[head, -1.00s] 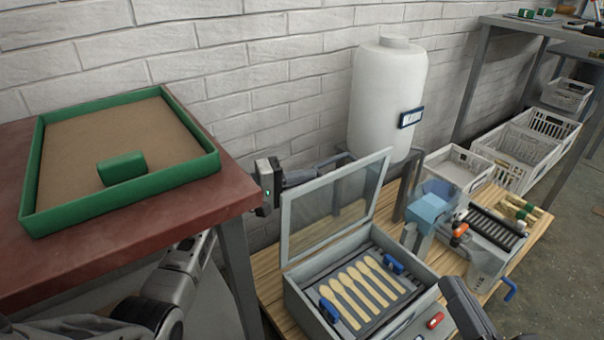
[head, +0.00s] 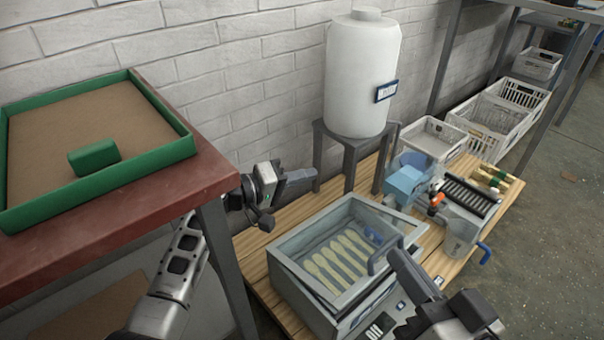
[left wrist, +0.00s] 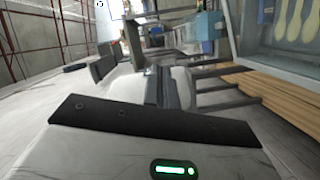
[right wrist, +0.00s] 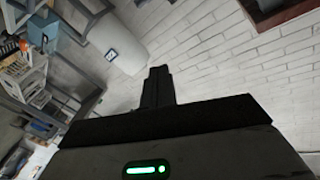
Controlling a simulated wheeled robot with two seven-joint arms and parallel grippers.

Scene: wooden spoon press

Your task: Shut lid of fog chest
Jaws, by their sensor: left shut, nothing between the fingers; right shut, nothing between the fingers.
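The fog chest (head: 315,312) is a grey box on the wooden pallet-like bench. Its framed clear lid (head: 290,252) lies low over the box, and several wooden spoons (head: 342,258) show through the pane. A dark gap shows along the near edge, and I cannot tell whether the lid is fully seated. A blue-grey handle (head: 384,252) stands at the lid's right front. My right gripper (head: 396,256) is shut and empty close to that handle; contact is unclear. My left gripper (head: 306,177) is shut and empty, behind the chest near the wall. The left wrist view shows part of the chest (left wrist: 262,55).
A red table (head: 120,205) with a green-rimmed tray (head: 150,167) stands at left. A white tank (head: 360,75) on a stand is behind the chest. A blue container (head: 405,182), a roller device (head: 470,196) and white crates (head: 510,95) are at right.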

